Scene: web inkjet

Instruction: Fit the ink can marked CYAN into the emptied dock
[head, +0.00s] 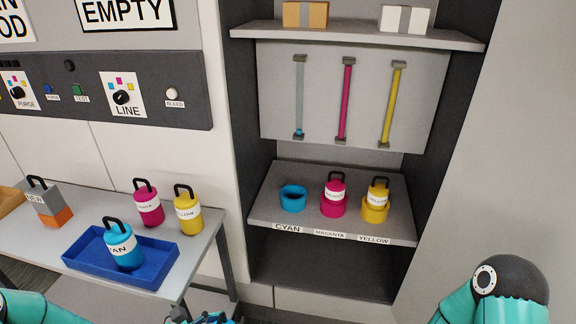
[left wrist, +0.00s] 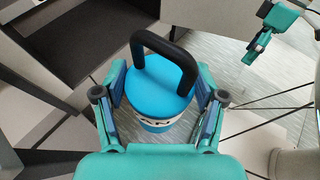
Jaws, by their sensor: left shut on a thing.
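The left wrist view shows a cyan can (left wrist: 152,88) with a black loop handle, upright between the two fingers of my left gripper (left wrist: 158,112), which is shut on it; its label is mostly hidden. In the head view only a teal and blue bit of this gripper (head: 210,319) shows at the bottom edge. The cyan dock (head: 293,199) is an empty cyan ring on the shelf, above the CYAN label (head: 286,228). Another cyan can (head: 124,250), label ending in AN, stands in the blue tray (head: 83,262). My right gripper (left wrist: 260,45) shows small in the wrist view; its jaws are unclear.
Magenta (head: 335,190) and yellow (head: 377,193) cans sit in docks beside the cyan one. Cabinet walls flank the shelf, with ink tubes (head: 345,100) above.

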